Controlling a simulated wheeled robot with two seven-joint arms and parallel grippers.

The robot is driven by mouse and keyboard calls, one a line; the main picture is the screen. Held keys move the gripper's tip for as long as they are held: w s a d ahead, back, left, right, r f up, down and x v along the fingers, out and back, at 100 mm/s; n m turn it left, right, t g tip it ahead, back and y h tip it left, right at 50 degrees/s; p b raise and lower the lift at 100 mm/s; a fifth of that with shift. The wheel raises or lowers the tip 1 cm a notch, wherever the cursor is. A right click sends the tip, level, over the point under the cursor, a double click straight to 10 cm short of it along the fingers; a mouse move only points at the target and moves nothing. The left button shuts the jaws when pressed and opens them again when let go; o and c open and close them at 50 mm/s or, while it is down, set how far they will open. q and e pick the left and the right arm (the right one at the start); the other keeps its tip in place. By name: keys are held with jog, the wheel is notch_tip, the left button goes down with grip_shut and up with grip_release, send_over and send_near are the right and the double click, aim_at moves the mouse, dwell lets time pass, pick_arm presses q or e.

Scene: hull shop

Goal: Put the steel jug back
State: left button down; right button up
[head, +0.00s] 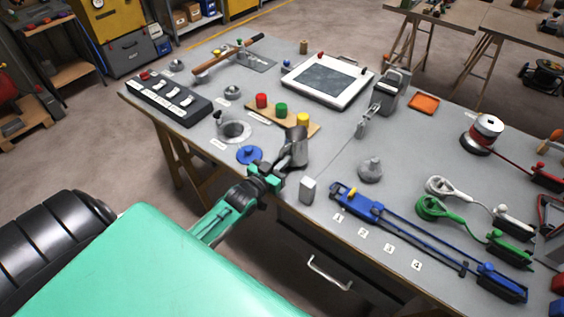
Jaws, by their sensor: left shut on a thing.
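The steel jug (296,147) is a grey metal vessel near the front edge of the grey workbench (333,215). My left gripper (272,180) reaches in from the lower left and is shut on the jug, at its near left side. The jug looks roughly upright. I cannot tell whether its base touches the bench or hangs just above it. A blue round piece (249,155) lies just left of the jug. A pale ring with a dark round middle (235,131) is set on the bench farther left. My right gripper is not in view.
A wooden board with red, green and yellow knobs (282,109) is behind the jug. A small grey block (308,190) and a grey knobbed weight (370,170) stand to its right. A blue long tool (430,245) lies farther right. A drawer (330,272) is below the bench edge.

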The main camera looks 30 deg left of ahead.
pick_arm(q)
jog(key=shift+f, duration=0.55)
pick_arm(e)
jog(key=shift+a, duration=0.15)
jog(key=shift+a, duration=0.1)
pick_arm(q)
jog(key=shift+f, duration=0.2)
jog(key=c, duration=1.4)
grip_release()
jog(key=shift+c, duration=0.2)
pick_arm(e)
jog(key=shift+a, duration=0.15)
pick_arm(q)
jog(key=shift+s+r, duration=0.1)
jog(key=shift+r, duration=0.05)
